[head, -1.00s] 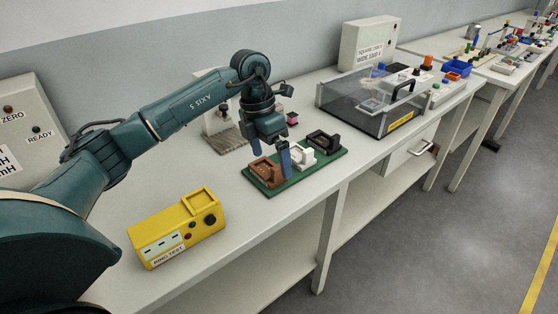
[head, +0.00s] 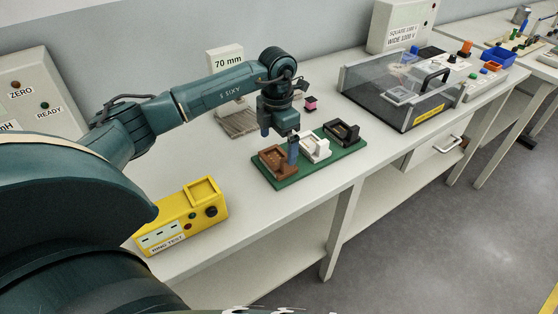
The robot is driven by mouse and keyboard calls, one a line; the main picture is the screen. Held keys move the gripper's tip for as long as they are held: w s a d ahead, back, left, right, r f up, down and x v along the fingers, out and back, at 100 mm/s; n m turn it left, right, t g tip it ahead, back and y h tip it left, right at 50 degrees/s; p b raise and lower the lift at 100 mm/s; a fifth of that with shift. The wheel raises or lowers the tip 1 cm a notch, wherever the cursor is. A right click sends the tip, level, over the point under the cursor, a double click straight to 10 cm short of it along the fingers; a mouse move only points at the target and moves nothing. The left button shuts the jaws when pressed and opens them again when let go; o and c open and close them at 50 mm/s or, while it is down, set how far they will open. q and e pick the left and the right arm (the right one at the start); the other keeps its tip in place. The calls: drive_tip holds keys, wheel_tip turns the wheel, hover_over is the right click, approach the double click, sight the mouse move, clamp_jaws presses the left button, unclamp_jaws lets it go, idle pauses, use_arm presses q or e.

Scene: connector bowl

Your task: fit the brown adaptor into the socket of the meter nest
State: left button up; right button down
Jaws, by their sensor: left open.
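The brown adaptor (head: 276,161) sits at the left end of a green board (head: 290,183). A white adaptor (head: 317,149) and a black adaptor (head: 343,132) stand beside it on the board. My left gripper (head: 279,145) is open and points down at the brown adaptor. One finger shows at the adaptor's right side and the other above its far left; whether they touch it I cannot tell. The yellow meter (head: 160,222), marked RING TEST, has a raised square nest (head: 202,191) on its top. The inside of the nest is hard to make out. My right gripper is out of view.
A clear-lidded box (head: 400,92) with a black handle stands further right on the table. A sign reading 70 mm (head: 227,60) stands behind my left forearm. The tabletop between the yellow meter and the green board is clear.

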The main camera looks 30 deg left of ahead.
sight(278, 161)
use_arm(q)
wheel_tip(278, 161, down, 4)
drive_tip(key=shift+f+p, duration=0.25)
drive_tip(key=shift+p, duration=0.15)
drive_tip(key=c, duration=0.8)
drive_tip(key=shift+r, duration=0.1)
drive_tip(key=shift+c, duration=0.2)
